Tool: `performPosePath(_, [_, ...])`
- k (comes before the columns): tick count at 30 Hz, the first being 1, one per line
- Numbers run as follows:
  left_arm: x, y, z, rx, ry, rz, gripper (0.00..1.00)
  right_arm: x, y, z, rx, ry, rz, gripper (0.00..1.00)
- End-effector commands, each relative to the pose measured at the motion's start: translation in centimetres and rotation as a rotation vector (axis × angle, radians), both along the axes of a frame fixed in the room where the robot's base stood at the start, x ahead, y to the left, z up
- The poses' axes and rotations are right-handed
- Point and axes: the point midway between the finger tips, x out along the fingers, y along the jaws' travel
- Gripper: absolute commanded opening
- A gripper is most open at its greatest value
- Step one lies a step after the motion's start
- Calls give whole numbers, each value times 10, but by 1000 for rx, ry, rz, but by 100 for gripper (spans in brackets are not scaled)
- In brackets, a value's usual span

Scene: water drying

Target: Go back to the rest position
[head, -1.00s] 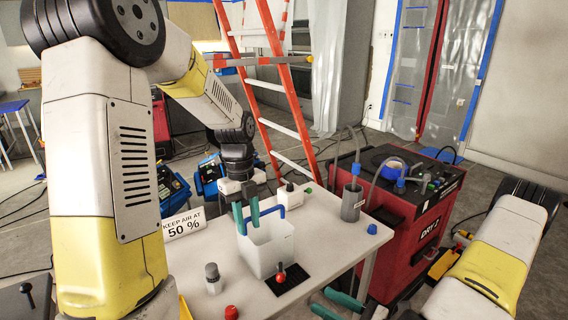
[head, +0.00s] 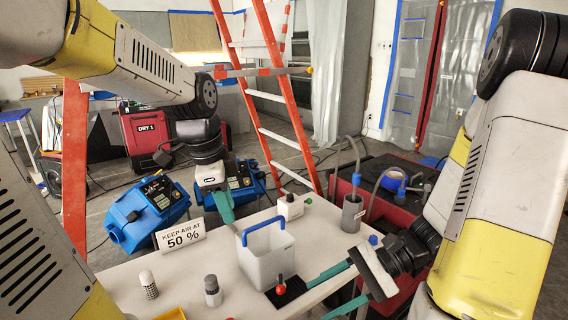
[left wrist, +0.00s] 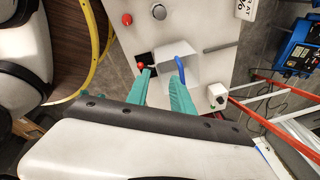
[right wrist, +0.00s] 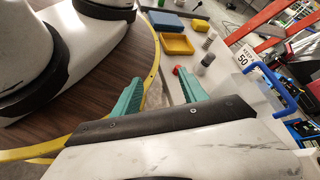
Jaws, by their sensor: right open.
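My left gripper (head: 226,212) hangs at the back left of the white container (head: 266,259) with its blue handle (head: 263,231), apart from it. In the left wrist view its two green fingers (left wrist: 161,76) stand apart with nothing between them. My right gripper (head: 318,300) is at the front right of the table, pointing left, near the black pad with the red knob. In the right wrist view its green fingers (right wrist: 160,84) are spread and empty. The container stands upright on the white table.
The white table (head: 205,265) holds a "KEEP AIR AT 50 %" sign (head: 181,233), two small bottles, a white box (head: 290,207) and a grey cup (head: 352,213). A red ladder (head: 280,100) and blue machines (head: 145,212) stand behind. A red machine is at the right.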

Motion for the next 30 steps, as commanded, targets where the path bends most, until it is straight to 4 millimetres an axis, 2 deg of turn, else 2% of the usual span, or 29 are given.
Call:
performPosePath(3, [-16, 5, 13, -58, -32, 209, 28, -3, -6, 19, -159, -170, 147, 50])
performPosePath(11, [-50, 13, 30, -219, -74, 658, 28, 3, -28, 66, -497, -555, 377, 50])
performPosePath(18, [-78, 18, 39, -404, -88, 1037, 28, 17, -46, 130, -776, -945, 477, 50])
performPosePath(24, [-91, 20, 41, -511, -83, 1227, 28, 20, -53, 172, -906, -1156, 487, 50])
performPosePath(30, [-95, 20, 41, -540, -78, 1277, 28, 20, -55, 183, -937, -1206, 484, 50])
